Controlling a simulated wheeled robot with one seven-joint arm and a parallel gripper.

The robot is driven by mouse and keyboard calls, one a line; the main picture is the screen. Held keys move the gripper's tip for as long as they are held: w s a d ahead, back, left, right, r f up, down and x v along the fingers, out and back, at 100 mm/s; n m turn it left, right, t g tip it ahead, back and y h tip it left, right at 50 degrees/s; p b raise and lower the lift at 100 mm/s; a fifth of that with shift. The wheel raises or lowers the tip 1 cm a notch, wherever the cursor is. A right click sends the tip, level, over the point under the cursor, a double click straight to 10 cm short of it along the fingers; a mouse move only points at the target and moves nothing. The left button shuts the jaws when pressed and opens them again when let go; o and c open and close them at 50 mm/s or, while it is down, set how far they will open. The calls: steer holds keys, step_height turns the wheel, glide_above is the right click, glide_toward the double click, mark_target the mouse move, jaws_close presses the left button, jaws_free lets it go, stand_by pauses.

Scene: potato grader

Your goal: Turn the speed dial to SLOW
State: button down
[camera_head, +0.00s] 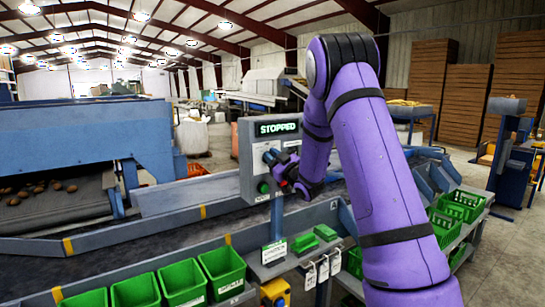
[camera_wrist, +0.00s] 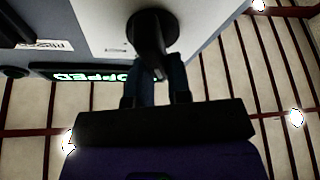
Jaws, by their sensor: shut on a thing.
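The grey control box (camera_head: 248,135) stands over the belt, with a lit display (camera_head: 278,128) reading STOPPED. In the wrist view the picture is upside down, and the black speed dial (camera_wrist: 152,30) sits on the box's pale panel (camera_wrist: 105,22). My gripper (camera_wrist: 158,72) is shut on the dial, its two dark blue fingers reaching to its sides. In the head view my gripper (camera_head: 272,158) is at the front of the box and covers the dial. The small print beside the dial is too blurred to read, so I cannot tell its setting.
A green button (camera_head: 263,187) is low on the box. Green crates (camera_head: 182,284) line the front below the belt (camera_head: 130,252). Tags (camera_head: 322,268) hang under a shelf with green blocks (camera_head: 305,243). A blue machine (camera_head: 80,135) with potatoes stands left.

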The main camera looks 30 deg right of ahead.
steer(key=shift+a+f+n+g+y, duration=0.1)
steer(key=shift+n+g+y, duration=0.25)
steer(key=shift+n, duration=0.7)
steer(key=shift+a+f+n+g+y, duration=0.1)
steer(key=shift+n+g+y, duration=0.25)
steer(key=shift+n, duration=0.7)
steer(key=c, duration=1.1)
jaws_free()
steer(key=shift+o, duration=0.2)
steer(key=v, duration=1)
steer(key=shift+s+f, duration=0.25)
steer(key=shift+s, duration=0.1)
steer(key=shift+d, duration=0.15)
